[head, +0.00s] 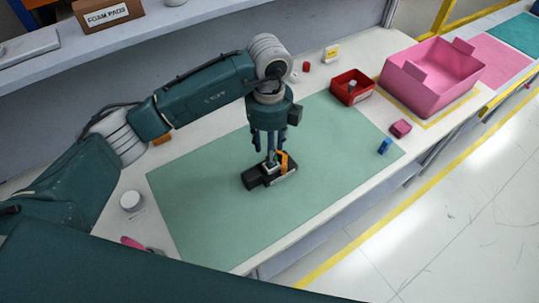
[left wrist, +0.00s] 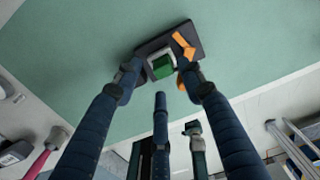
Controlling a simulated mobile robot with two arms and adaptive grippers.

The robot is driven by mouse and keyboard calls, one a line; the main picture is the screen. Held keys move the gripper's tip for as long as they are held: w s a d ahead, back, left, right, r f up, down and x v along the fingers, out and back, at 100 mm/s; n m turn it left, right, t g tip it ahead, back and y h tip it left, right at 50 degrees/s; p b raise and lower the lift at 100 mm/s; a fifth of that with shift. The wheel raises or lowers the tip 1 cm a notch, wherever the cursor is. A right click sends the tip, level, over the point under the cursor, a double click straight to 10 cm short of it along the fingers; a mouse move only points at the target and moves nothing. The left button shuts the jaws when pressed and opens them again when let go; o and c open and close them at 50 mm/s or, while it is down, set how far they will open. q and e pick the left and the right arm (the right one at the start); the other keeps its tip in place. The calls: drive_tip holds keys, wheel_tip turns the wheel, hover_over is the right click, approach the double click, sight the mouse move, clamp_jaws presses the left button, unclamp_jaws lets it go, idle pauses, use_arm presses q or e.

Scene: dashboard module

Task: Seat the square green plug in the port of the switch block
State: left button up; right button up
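The switch block (head: 255,178) is a dark block lying on the green mat, with an orange part (head: 284,161) standing at its right end. It also shows in the left wrist view (left wrist: 192,32). The square green plug (left wrist: 161,70) shows there between my fingertips, with a pale grey surround, at the block. How deep it sits cannot be told. My left gripper (head: 269,155) points straight down over the block. Its fingers (left wrist: 160,72) stand spread around the plug, and the middle finger's tip is apart from it. My right gripper is in neither view.
The green mat (head: 200,205) is mostly clear. To the right are a red bin (head: 366,94), a pink crate (head: 425,92), a pink block (head: 400,128) and a blue block (head: 384,146). A white round container (head: 131,200) stands left of the mat. A shelf (head: 200,20) runs behind.

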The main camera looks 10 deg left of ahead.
use_arm(q)
wheel_tip(320, 180, up, 7)
drive_tip(key=shift+r, duration=0.2)
idle(0.6)
